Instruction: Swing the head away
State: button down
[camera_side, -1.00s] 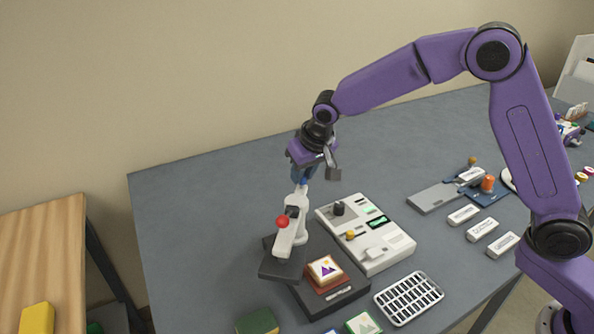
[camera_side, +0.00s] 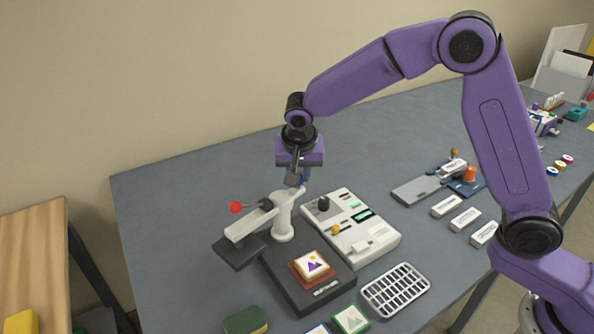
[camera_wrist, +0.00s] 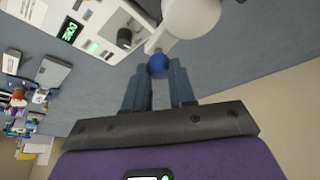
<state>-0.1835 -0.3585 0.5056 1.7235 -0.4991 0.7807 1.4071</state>
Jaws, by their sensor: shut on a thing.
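The press head (camera_side: 246,225) is a white arm on a white post (camera_side: 283,218), with a dark plate (camera_side: 239,251) under its outer end and a red knob (camera_side: 236,207). It points to the left, clear of the black base (camera_side: 335,286). On the base is a red-brown pad with a picture tile (camera_side: 311,265), uncovered. My gripper (camera_side: 302,183) is behind the post. In the wrist view my gripper's fingers (camera_wrist: 161,72) are shut on a blue ball knob (camera_wrist: 158,66) at the end of a short white rod. The fingertips partly hide the knob.
A white control box (camera_side: 350,228) stands right of the post. A white rack (camera_side: 396,289), a green-and-yellow sponge (camera_side: 246,321) and a picture card (camera_side: 351,319) lie in front. White blocks (camera_side: 465,219) lie to the right. The table's back left is clear.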

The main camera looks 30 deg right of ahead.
dwell(0.4)
jog(key=c, duration=1)
grip_release()
jog(key=shift+s, duration=0.1)
jog(key=shift+r, duration=0.15)
jog(key=v, duration=1.7)
jog(key=shift+a+r, duration=0.1)
jog(key=s+d+f+n+g+y, duration=0.1)
jog(key=s+d+f+n, duration=0.3)
jog(key=s, duration=0.6)
jog(key=s+d+f+n+g, duration=0.1)
jog(key=s+d+f+n, duration=0.3)
jog(key=s+d+n, duration=0.3)
jog(key=s+d+f+n+g+y, duration=0.1)
jog(key=s+d+f+n, duration=0.3)
jog(key=s, duration=1)
jog(key=shift+d+f+n+g+y, duration=0.2)
jog(key=shift+d+n, duration=0.3)
jog(key=shift+n, duration=0.4)
jog(key=shift+d+f+n+g+y, duration=0.1)
jog(key=shift+d+n+g, duration=0.1)
jog(key=shift+d+n, duration=0.5)
